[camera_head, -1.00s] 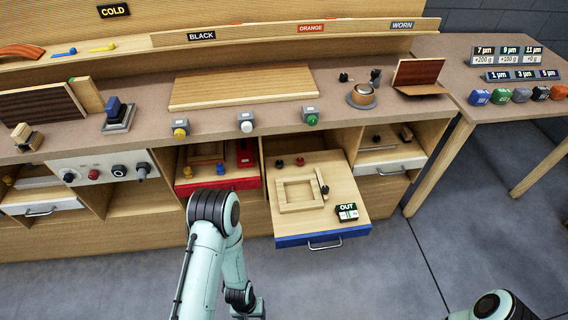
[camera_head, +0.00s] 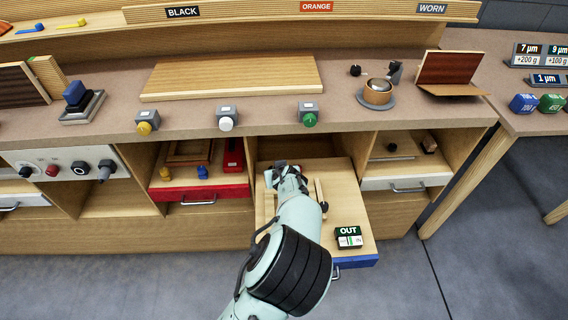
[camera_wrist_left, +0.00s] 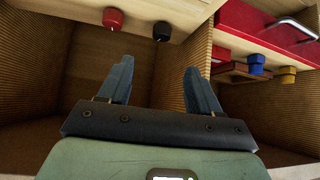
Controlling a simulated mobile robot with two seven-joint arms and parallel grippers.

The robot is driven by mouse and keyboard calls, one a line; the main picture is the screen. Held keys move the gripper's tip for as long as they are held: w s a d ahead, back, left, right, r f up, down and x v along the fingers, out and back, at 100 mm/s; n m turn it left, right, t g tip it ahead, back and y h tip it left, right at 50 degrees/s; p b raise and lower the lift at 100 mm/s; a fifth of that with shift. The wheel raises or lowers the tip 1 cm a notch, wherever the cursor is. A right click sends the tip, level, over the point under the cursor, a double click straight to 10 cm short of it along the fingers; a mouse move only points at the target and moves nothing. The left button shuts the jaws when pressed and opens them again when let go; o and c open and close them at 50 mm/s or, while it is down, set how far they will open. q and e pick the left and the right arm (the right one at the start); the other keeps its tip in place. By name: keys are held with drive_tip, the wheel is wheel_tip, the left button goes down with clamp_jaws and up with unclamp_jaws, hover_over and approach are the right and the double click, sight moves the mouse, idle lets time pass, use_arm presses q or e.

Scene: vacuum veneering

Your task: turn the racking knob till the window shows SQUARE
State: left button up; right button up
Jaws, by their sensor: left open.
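My left gripper (camera_head: 288,174) is over the back of the open blue-fronted drawer (camera_head: 352,212). In the left wrist view it is open and empty (camera_wrist_left: 157,78), with a red knob (camera_wrist_left: 113,18) and a black knob (camera_wrist_left: 162,31) beyond its fingertips, apart from them. I cannot tell which knob is the racking knob. A dark box marked OUT (camera_head: 348,237) sits at the drawer's front right; its small window is too small to read. I see no window showing SQUARE. My arm hides much of the drawer and the wooden frame in it. My right gripper is out of view.
Wooden compartment walls (camera_wrist_left: 187,60) stand close around the gripper. A red drawer (camera_head: 205,191) is to the left. Above, the bench edge carries yellow, white and green (camera_head: 310,119) buttons. A white drawer (camera_head: 405,183) is to the right.

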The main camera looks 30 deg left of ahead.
use_arm(q)
drive_tip(key=b+x, duration=0.4)
drive_tip(key=x, duration=0.8)
drive_tip(key=shift+s+a+f, duration=0.1)
drive_tip(key=shift+a, duration=0.05)
drive_tip(key=shift+w+a+f, duration=0.2)
drive_tip(key=shift+w+f, duration=0.05)
drive_tip(key=shift+w, duration=0.1)
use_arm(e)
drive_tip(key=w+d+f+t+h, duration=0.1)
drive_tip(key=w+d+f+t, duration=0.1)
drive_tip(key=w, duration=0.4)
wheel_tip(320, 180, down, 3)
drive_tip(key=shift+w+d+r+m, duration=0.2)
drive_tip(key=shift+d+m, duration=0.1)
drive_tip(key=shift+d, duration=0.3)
